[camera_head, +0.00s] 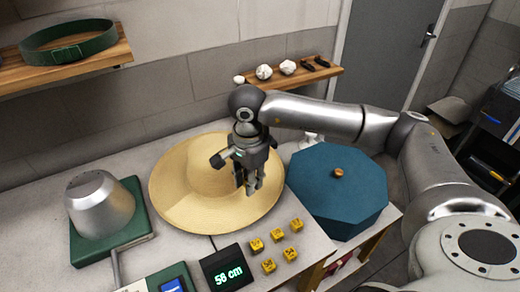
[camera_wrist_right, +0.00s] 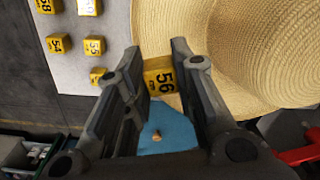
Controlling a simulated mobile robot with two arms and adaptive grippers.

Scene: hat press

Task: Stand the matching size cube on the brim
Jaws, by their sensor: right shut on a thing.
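The straw hat (camera_head: 192,193) lies on the table, crown up, with a wide flat brim. My right gripper (camera_head: 250,188) points down over the right front part of the brim. In the right wrist view, the fingers (camera_wrist_right: 170,95) are shut on the yellow cube marked 56 (camera_wrist_right: 160,76), and the straw brim (camera_wrist_right: 270,75) is close beside it. Whether the cube touches the brim cannot be told. The display (camera_head: 226,271) shows a green size in cm; its second digit is hard to read. My left gripper is out of view.
Several yellow number cubes (camera_head: 268,265) stand in front of the hat. A blue octagonal box (camera_head: 337,190) is to the right. A metal hat block (camera_head: 98,204) on a green base is to the left. A wall shelf (camera_head: 300,76) holds white lumps.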

